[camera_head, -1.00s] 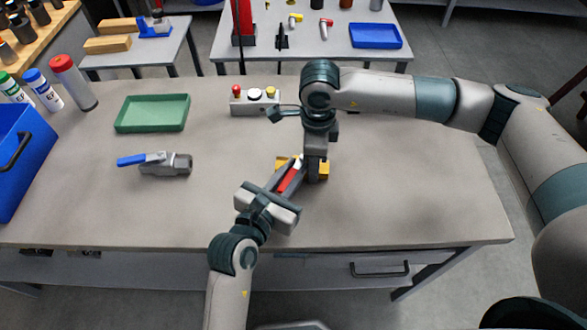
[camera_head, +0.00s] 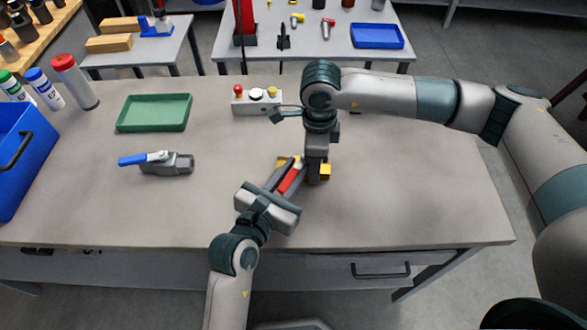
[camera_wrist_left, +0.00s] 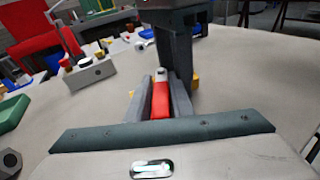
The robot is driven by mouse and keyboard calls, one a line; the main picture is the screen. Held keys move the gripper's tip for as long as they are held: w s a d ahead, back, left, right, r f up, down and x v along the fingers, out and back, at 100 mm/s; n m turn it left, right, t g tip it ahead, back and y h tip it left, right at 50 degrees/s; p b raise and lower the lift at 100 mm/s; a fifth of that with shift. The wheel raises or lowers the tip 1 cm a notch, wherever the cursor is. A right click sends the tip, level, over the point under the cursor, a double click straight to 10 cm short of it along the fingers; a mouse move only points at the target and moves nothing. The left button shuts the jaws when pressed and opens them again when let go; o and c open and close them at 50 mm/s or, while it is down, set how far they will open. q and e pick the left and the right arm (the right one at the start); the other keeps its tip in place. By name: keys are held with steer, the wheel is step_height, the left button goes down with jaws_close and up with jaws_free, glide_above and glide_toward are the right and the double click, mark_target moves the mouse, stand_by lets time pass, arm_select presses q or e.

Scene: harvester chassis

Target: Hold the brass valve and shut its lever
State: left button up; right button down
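The brass valve (camera_head: 325,171) lies on the table and is largely hidden by my grippers; yellow ends show on both sides of the right gripper. Its red lever (camera_head: 289,181) points toward the front left. My right gripper (camera_head: 314,174) comes down from above, and its fingers appear shut across the valve body. My left gripper (camera_head: 284,175) reaches in from the front, with one finger along each side of the lever. In the left wrist view the red lever (camera_wrist_left: 160,100) fills the gap between the fingers, and a little brass (camera_wrist_left: 195,84) shows at the right.
A grey valve with a blue lever (camera_head: 175,163) lies at the left. A green tray (camera_head: 118,125), a button box (camera_head: 243,105), a blue bin (camera_head: 8,190) and several capped bottles (camera_head: 75,82) stand farther back or left. The table's right side is clear.

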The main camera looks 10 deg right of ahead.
mark_target(290, 181)
arm_select(q)
steer(key=shift+s+d+f, duration=0.1)
steer(key=shift+s+d, duration=0.55)
steer(key=shift+d, duration=0.2)
steer(key=shift+s+a, duration=0.3)
steer(key=shift+a, duration=0.2)
steer(key=v, duration=0.3)
steer(key=a+v, duration=0.1)
steer(key=v, duration=0.1)
steer(key=shift+w+a, duration=0.1)
steer(key=shift+w, duration=0.1)
steer(key=shift+s+a+r, duration=0.25)
steer(key=shift+s+r, duration=0.05)
steer(key=shift+s, duration=0.25)
steer(key=shift+a, duration=0.25)
steer(key=shift+o, duration=0.6)
steer(key=shift+r, duration=0.1)
steer(key=shift+r, duration=0.1)
